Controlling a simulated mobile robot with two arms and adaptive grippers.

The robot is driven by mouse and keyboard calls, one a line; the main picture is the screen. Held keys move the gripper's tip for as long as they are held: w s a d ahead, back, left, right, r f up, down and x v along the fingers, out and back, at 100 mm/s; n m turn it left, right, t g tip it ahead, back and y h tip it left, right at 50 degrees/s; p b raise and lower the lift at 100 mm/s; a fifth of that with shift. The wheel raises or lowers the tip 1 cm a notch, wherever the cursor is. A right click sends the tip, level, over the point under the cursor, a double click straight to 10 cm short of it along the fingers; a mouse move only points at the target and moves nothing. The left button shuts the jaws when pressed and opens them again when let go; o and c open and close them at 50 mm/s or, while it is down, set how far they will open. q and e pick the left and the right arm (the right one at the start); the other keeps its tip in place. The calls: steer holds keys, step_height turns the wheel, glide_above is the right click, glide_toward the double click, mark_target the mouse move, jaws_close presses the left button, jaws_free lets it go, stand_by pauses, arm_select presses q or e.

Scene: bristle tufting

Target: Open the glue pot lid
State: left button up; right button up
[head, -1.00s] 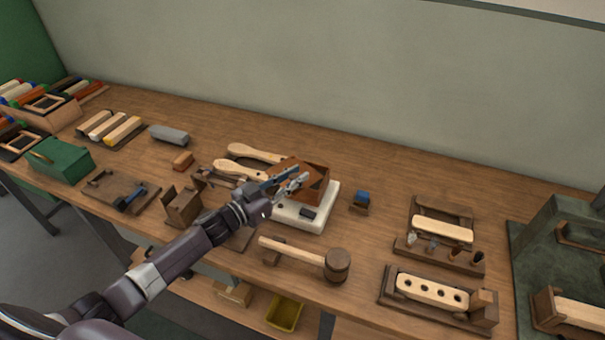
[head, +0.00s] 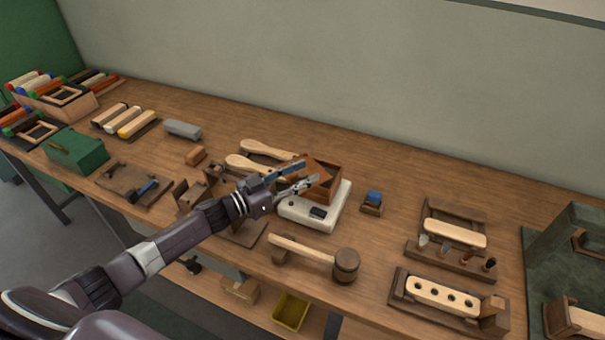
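The glue pot (head: 329,187) is a square brown box on a white heater base (head: 306,212) near the middle of the bench. A flat brown panel, which looks like its lid (head: 318,170), stands tilted at the pot's left side, and part of the pot's dark inside shows. My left gripper (head: 310,173) is at the pot's left side with its two fingers apart. Its fingertips overlap the lid in the picture; I cannot tell whether they touch it. My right gripper is not in view.
Two wooden brush handles (head: 262,150) lie behind and left of the pot. A mallet (head: 345,265) lies in front. A small blue-topped block (head: 373,198) stands to the right. The bench (head: 400,165) is clear behind that block.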

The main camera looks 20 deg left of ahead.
arm_select(q)
steer(key=v, duration=1.2)
